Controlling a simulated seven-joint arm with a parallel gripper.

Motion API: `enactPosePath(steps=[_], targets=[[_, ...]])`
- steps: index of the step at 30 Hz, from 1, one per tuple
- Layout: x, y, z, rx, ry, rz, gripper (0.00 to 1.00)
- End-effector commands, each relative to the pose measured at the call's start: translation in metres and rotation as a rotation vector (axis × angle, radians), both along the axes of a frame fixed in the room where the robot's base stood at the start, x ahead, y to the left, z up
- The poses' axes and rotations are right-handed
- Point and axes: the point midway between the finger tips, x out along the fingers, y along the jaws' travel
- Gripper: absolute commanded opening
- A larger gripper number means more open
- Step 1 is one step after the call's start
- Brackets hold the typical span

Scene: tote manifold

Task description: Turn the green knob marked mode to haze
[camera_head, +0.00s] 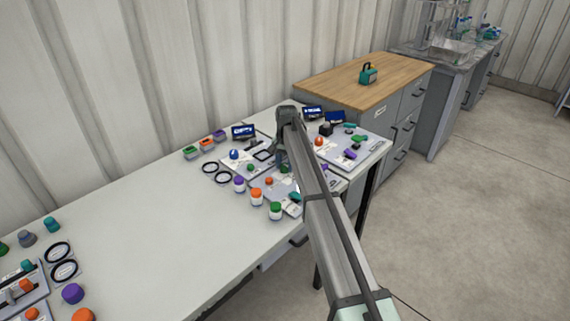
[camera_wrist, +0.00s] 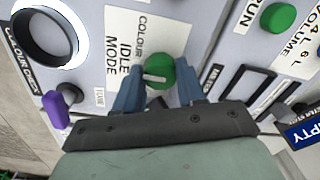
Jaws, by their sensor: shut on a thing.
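The green knob (camera_wrist: 160,70) sits on a light grey panel in the wrist view, beside a white label reading "COLOUR", "IDLE" and "MODE" (camera_wrist: 122,60). A pale pointer bar lies across the knob, roughly level in the picture; I cannot tell which end is the pointer. My gripper (camera_wrist: 160,84) has its two blue fingers on either side of the knob and is shut on it. A small label (camera_wrist: 99,97) near the left finger is too small to read surely. In the head view my gripper (camera_head: 282,158) is down at the panels, partly hidden by my arm.
In the head view, several lidded jars (camera_head: 257,197) stand near the panels; the table's left middle (camera_head: 150,210) is clear.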

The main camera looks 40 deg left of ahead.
Motion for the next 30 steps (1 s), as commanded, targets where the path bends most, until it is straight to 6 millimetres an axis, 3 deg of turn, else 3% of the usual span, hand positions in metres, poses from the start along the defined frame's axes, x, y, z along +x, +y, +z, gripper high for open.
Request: enactPosePath(steps=[8, 30], targets=[[0.0004, -0.0001, 0.0002, 0.000, 0.000, 0.084, 0.09], [0.0016, -0.0003, 0.0003, 0.001, 0.000, 0.636, 0.09]])
